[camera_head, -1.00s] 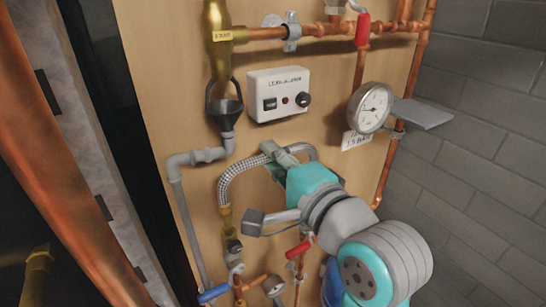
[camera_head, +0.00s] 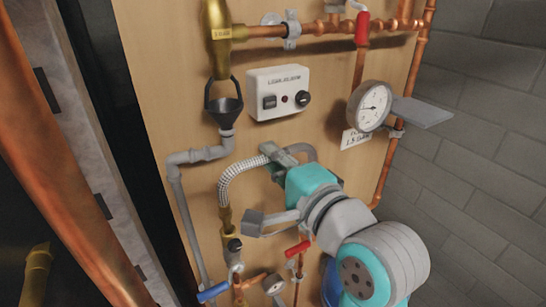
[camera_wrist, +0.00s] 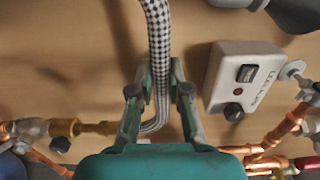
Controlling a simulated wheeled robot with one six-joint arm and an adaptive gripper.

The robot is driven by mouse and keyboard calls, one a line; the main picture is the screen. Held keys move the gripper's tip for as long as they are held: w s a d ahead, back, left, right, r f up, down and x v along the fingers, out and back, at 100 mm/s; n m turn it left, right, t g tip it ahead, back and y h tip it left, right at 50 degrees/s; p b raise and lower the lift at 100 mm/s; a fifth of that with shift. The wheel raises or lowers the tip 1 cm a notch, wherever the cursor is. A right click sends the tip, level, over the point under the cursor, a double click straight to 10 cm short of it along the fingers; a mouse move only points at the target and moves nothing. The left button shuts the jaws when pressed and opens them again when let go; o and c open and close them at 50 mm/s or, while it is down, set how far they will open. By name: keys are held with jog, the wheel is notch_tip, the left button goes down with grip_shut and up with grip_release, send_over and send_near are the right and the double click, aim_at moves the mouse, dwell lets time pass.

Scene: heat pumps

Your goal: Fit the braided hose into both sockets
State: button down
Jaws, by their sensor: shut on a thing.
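The braided hose (camera_head: 238,172) arches across the wooden board. Its left end comes down to the upright brass socket (camera_head: 224,218) and appears to meet it. My gripper (camera_head: 277,154) is shut on the hose near the top of the arch. In the wrist view my gripper (camera_wrist: 161,82) has a finger on each side of the hose (camera_wrist: 160,45). Past the fingers the hose bends left and appears to meet the other brass socket (camera_wrist: 95,128). I cannot tell how deep either end sits. My gripper and arm hide this second socket in the head view.
A white alarm box (camera_head: 279,92) sits above my gripper. A black funnel (camera_head: 224,106) with a grey drain pipe is to its left. A gauge (camera_head: 370,106) and copper pipes are at right. Red (camera_head: 299,248) and blue (camera_head: 213,292) valve handles sit below.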

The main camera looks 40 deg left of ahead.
jog(key=shift+f, duration=1.75)
dwell(1.7)
jog(key=c, duration=1)
grip_release()
jog(key=shift+c, duration=0.2)
jog(key=v, duration=0.8)
jog(key=shift+d, duration=0.2)
jog(key=shift+s, duration=0.1)
dwell(0.6)
